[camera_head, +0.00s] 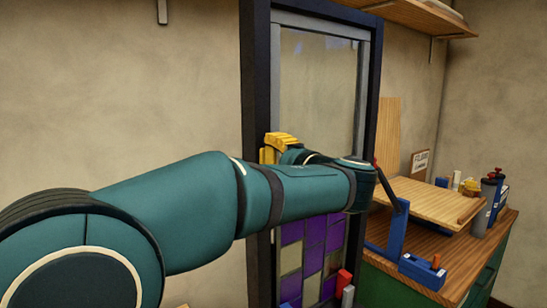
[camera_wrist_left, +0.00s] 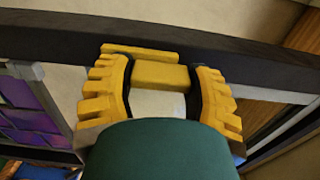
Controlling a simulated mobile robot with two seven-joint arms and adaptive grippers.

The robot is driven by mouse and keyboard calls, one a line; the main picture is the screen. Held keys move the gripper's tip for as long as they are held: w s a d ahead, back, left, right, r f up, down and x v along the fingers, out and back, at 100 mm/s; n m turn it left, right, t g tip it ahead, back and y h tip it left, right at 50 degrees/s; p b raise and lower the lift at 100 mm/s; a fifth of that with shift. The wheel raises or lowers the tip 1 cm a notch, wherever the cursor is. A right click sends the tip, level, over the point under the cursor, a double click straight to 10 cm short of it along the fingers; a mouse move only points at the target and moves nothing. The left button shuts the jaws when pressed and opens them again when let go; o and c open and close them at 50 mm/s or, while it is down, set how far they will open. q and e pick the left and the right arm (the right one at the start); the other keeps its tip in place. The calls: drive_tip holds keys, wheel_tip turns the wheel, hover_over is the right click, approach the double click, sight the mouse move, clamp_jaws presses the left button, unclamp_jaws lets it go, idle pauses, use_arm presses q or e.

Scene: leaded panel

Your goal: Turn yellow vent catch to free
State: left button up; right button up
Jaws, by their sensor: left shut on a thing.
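The yellow vent catch (camera_wrist_left: 160,76) shows in the left wrist view as a block between my fingers, with a flat yellow strip behind it on the dark frame. My left gripper (camera_head: 281,140) reaches the left side post of the panel frame in the head view. Its ribbed yellow fingers stand on both sides of the catch and are shut on it. In the head view fingers and catch run together in yellow, and my arm hides part of them. I cannot read the catch's exact angle. My right gripper is not in view.
The dark frame (camera_head: 255,60) holds a clear pane (camera_head: 318,85) above and purple leaded panes (camera_head: 313,235) below. At right, a green bench (camera_head: 400,290) carries a sloped wooden board (camera_head: 425,195), a blue clamp (camera_head: 423,270) and several bottles. A shelf (camera_head: 410,14) hangs above.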

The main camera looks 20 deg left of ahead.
use_arm(q)
drive_tip(key=o, duration=1.2)
drive_tip(key=shift+d, duration=0.1)
drive_tip(key=v, duration=1.2)
